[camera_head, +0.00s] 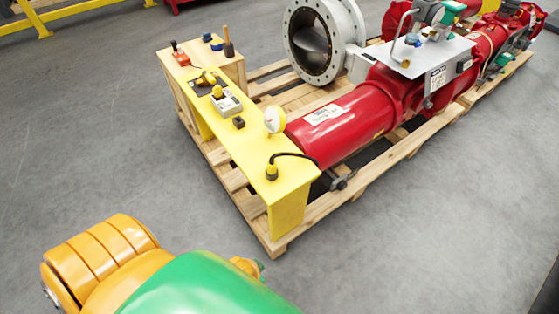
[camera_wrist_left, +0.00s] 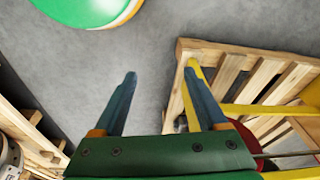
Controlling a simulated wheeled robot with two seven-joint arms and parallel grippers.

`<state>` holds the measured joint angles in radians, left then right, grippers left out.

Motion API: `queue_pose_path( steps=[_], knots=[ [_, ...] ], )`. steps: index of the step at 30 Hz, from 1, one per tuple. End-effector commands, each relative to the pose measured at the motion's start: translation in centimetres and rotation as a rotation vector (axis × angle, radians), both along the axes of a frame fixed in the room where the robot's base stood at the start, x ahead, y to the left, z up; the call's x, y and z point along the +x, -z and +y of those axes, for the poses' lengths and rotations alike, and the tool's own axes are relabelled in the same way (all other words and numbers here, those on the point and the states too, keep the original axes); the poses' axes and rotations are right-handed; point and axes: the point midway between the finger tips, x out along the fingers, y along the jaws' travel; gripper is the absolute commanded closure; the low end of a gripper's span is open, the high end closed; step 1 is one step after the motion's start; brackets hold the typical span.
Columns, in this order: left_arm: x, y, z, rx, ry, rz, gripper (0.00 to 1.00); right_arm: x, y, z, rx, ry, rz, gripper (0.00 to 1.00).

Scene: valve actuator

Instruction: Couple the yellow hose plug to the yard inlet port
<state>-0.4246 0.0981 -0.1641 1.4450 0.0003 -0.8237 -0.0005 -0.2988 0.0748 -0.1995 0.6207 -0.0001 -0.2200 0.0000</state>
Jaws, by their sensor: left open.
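The yellow hose plug (camera_head: 271,171) stands upright near the front end of the yellow bench top, with a black hose (camera_head: 297,155) arching from it to the right. A dark plate with yellow fittings (camera_head: 206,81) lies farther back on the bench; I cannot tell which fitting is the yard inlet port. My left gripper (camera_wrist_left: 160,72) is open and empty in the left wrist view, with grey floor between its fingers and a wooden pallet to the right. The head view shows my left arm at the lower left, but not the gripper. My right gripper is not in view.
The yellow bench (camera_head: 289,212) stands on a wooden pallet (camera_head: 279,245) beside a red cylinder (camera_head: 345,125). A gauge (camera_head: 274,119), a grey box (camera_head: 227,102) and a small black block (camera_head: 238,122) are on the bench. The floor in front is clear.

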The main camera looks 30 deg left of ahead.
Motion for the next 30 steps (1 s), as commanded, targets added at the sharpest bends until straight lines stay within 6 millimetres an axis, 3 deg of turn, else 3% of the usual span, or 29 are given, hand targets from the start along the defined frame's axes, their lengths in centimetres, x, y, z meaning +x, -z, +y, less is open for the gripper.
queue_pose_path(
  steps=[1, 8, 13, 15, 20, 23, 26, 30],
  knots=[
    [0.7, 0.4, -0.1, -0.002, -0.002, -0.013, 0.25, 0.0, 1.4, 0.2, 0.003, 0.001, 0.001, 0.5],
    [3.6, -1.8, -0.8, -0.023, -0.003, -0.073, 0.25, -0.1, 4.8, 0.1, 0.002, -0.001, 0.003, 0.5],
    [6.7, -4.0, -2.1, -0.084, 0.025, -0.2, 0.25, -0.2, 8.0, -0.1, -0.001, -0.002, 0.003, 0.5],
    [10.0, -5.7, -3.7, -0.158, 0.064, -0.368, 0.25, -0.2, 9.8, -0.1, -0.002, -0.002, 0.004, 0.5],
    [16.1, -9.9, -5.3, -0.249, 0.082, -0.701, 0.25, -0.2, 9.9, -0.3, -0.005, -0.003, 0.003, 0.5],
    [19.0, -12.0, -4.8, -0.258, 0.037, -0.889, 0.25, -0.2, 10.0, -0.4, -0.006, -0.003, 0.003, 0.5],
    [21.5, -13.9, -3.0, -0.225, -0.055, -1.073, 0.25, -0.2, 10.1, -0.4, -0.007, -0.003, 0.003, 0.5],
    [23.2, -15.5, 1.8, -0.081, -0.273, -1.291, 0.25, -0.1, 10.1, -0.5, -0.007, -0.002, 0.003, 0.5]
  ],
)
